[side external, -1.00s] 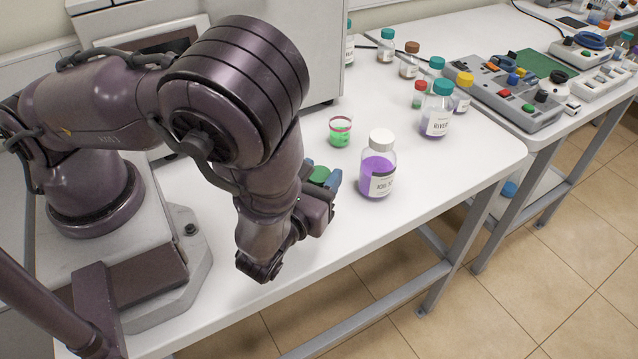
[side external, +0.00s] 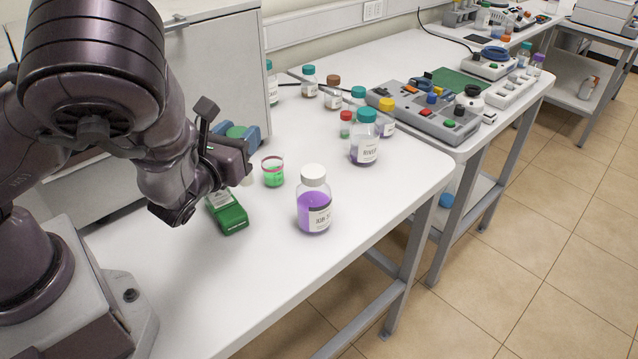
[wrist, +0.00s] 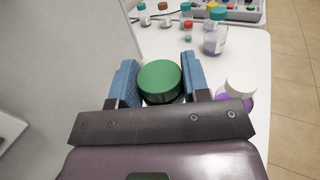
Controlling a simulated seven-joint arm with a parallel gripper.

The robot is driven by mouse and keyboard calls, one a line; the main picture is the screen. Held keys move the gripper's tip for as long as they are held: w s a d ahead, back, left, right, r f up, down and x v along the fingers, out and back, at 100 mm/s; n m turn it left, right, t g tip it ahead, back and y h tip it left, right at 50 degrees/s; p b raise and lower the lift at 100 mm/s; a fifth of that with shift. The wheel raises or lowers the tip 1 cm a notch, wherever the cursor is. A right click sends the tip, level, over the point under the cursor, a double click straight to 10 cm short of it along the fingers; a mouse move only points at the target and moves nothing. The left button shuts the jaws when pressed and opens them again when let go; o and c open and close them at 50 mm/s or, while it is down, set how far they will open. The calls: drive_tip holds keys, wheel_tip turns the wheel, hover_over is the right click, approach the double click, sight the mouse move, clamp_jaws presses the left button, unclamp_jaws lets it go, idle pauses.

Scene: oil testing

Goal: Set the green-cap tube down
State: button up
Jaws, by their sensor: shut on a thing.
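The green-cap tube's green cap (wrist: 160,81) shows between the two blue fingers of my gripper (wrist: 160,84) in the wrist view. In the side view the cap (side external: 237,131) sits between the fingers of my gripper (side external: 240,136), and a pale part of the tube shows below near the wrist. My gripper is shut on it. It is over the left part of the white table, beside the beaker. The tube's lower end is mostly hidden, so I cannot tell whether it touches the table.
A beaker of green liquid (side external: 272,172), a white-capped purple bottle (side external: 314,203) and a green device (side external: 227,212) stand close by. Several capped bottles and a grey control box (side external: 425,118) are farther back. A grey cabinet (side external: 215,75) is behind. The table's front (side external: 250,290) is clear.

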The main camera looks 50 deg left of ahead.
drive_tip(key=w+f+m+t+h, duration=0.1)
drive_tip(key=w+f+m+h, duration=0.2)
drive_tip(key=w+m+h, duration=0.75)
drive_tip(key=w+f+n, duration=0.3)
drive_tip(key=w+f, duration=0.4)
drive_tip(key=w, duration=0.2)
drive_tip(key=shift+f+h, duration=0.35)
drive_tip(key=shift+f, duration=0.05)
